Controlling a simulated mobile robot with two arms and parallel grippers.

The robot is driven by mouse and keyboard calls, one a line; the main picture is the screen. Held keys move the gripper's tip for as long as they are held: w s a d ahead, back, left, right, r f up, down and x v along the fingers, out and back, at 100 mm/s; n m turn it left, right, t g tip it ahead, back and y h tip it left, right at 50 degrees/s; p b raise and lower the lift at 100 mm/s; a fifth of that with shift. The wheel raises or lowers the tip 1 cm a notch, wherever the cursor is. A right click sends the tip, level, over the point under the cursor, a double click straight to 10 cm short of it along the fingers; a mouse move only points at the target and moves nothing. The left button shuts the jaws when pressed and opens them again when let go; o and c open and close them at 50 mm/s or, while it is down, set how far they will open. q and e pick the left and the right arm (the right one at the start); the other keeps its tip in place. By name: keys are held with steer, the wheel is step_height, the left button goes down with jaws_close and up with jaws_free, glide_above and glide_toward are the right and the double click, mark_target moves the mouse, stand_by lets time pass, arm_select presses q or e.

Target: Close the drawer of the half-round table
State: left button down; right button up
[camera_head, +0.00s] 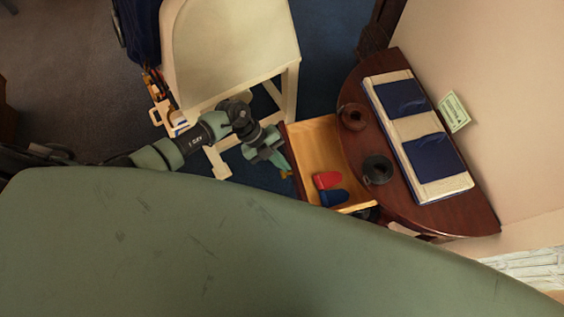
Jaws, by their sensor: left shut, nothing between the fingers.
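The half-round table (441,218) is dark reddish-brown wood and stands against the wall at the right. Its drawer (315,153) is pulled out to the left, with a light wood inside and a dark front. A red item (327,179) and a blue item (334,197) with rounded ends lie in the drawer. My left gripper (284,168) is shut and empty, at the outer side of the drawer front. I cannot tell whether it touches the front. My right gripper is not in view.
On the tabletop are a brown round object (353,117), a black round object (377,169) and a cream-and-blue folded cloth or pad (420,140). A cream chair or stand (230,50) is left of the table. A large green surface (200,250) fills the foreground.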

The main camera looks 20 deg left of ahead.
arm_select(q)
steer(key=w+d+b, duration=0.1)
steer(key=w+d, duration=0.2)
steer(key=d, duration=0.1)
steer(key=w+d+b, duration=0.2)
steer(key=w+d, duration=0.1)
steer(key=d, duration=0.2)
steer(key=w+d+b, duration=0.1)
steer(key=w+d, duration=0.2)
steer(key=d, duration=0.1)
steer(key=shift+d, duration=0.3)
